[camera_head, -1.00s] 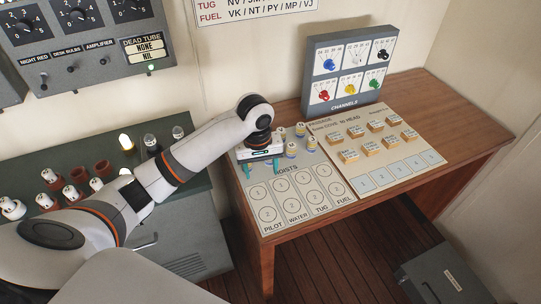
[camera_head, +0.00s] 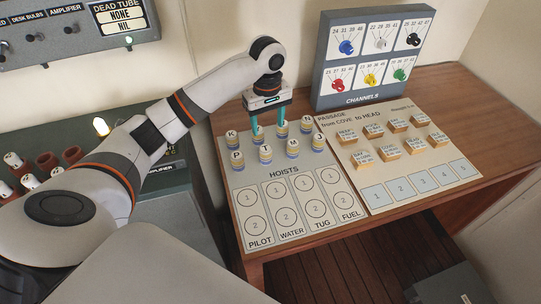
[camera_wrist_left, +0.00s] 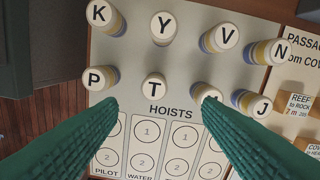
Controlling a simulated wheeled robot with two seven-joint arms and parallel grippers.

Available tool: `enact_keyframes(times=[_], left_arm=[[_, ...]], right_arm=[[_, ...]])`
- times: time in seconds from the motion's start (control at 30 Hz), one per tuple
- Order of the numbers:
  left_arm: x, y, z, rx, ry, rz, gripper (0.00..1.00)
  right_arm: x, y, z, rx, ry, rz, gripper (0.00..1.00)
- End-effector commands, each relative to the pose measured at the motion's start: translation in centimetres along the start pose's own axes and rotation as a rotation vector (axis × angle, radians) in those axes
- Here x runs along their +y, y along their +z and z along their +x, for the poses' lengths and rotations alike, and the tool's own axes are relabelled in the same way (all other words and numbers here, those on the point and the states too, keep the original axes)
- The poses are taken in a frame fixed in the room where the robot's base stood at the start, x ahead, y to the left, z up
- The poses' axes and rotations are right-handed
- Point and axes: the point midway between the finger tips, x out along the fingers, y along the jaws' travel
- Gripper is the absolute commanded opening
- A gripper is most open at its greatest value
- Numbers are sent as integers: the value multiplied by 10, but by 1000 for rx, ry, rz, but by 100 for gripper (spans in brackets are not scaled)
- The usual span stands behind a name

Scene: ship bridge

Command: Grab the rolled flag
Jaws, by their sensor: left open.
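The rolled flags are short upright cylinders with lettered white tops and coloured bands, in two rows at the back of the HOISTS board. The front row has P (camera_head: 237,160), T (camera_head: 265,153), M (camera_head: 292,148) and J (camera_head: 318,142). K (camera_head: 231,137) and N (camera_head: 306,125) end the back row. My left gripper (camera_head: 269,127) is open and empty above the rows, fingers pointing down. In the left wrist view, T (camera_wrist_left: 154,84) shows between the fingers, just beyond the tips; the right finger partly covers M (camera_wrist_left: 205,92). My right gripper is not in view.
The HOISTS board (camera_head: 238,206) has empty numbered circles in front of the flags. To its right lies the PASSAGE board (camera_head: 350,125) with several small blocks. A CHANNELS panel (camera_head: 365,97) with knobs stands behind. A dark cabinet (camera_head: 178,215) is at left.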

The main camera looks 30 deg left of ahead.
Motion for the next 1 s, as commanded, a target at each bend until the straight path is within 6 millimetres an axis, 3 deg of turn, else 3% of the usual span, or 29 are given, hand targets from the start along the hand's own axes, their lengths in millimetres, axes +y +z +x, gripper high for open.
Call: enact_keyframes(times=[0.4, 0.57, 0.83, 1.0], left_arm=[[2, 0, 62, 1, 3, 0, 60], [2, -1, 72, 1, 3, 0, 60], [10, -4, 110, 1, 4, -1, 60], [9, -3, 121, -2, 1, 0, 60]], right_arm=[[-2, 4, -8, -5, -3, 0, 36], [-2, 4, -10, -4, -3, 0, 36], [-3, 7, -21, -7, -3, 0, 36], [-2, 7, -22, -7, -3, -1, 36]])
